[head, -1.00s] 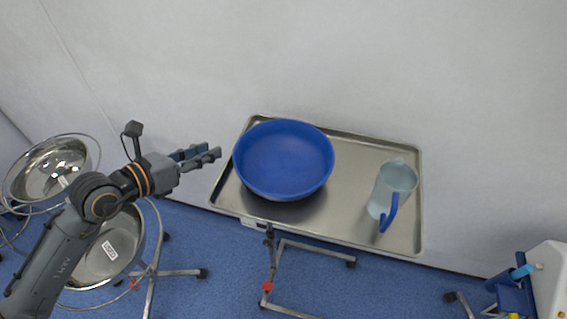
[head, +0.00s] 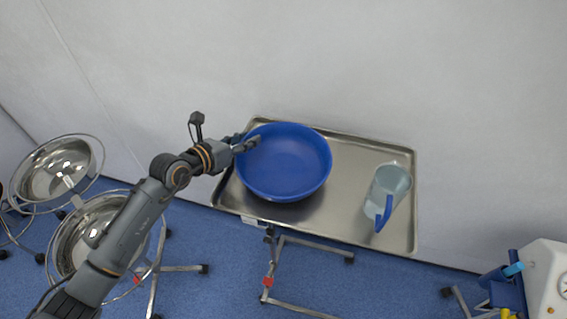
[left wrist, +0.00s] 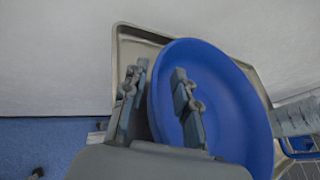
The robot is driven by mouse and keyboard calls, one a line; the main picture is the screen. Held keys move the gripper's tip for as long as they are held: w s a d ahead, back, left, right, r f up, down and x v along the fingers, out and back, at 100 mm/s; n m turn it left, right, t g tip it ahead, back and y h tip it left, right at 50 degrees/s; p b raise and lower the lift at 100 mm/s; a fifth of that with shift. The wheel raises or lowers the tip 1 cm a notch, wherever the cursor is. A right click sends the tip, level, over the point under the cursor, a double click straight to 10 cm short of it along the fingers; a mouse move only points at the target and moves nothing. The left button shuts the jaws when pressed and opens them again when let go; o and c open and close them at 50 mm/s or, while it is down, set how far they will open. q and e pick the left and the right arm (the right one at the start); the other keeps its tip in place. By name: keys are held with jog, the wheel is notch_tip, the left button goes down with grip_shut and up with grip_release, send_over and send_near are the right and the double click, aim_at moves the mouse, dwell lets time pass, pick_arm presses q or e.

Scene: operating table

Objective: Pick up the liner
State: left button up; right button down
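The liner (head: 288,165), a round blue bowl, sits upright and empty on the left part of a metal tray. My left gripper (head: 247,141) is at its upper left rim in the head view. In the left wrist view the liner (left wrist: 225,110) fills the right of the picture. The fingers of my left gripper (left wrist: 160,82) are apart, one outside the rim and one over the inside, with the rim between them. Whether either finger touches the wall I cannot tell. My right gripper is in neither view.
The metal tray (head: 345,215) stands on a wheeled frame near the wall. A clear jug (head: 387,190) with a blue handle stands on its right part. Metal basins on stands (head: 57,170) are at the left. A white and blue machine (head: 540,285) is at lower right.

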pick_arm(q)
jog(key=shift+w+d+f, duration=0.1)
jog(key=shift+w+d, duration=0.15)
jog(key=shift+s, duration=0.1)
jog(key=shift+c, duration=0.2)
grip_shut()
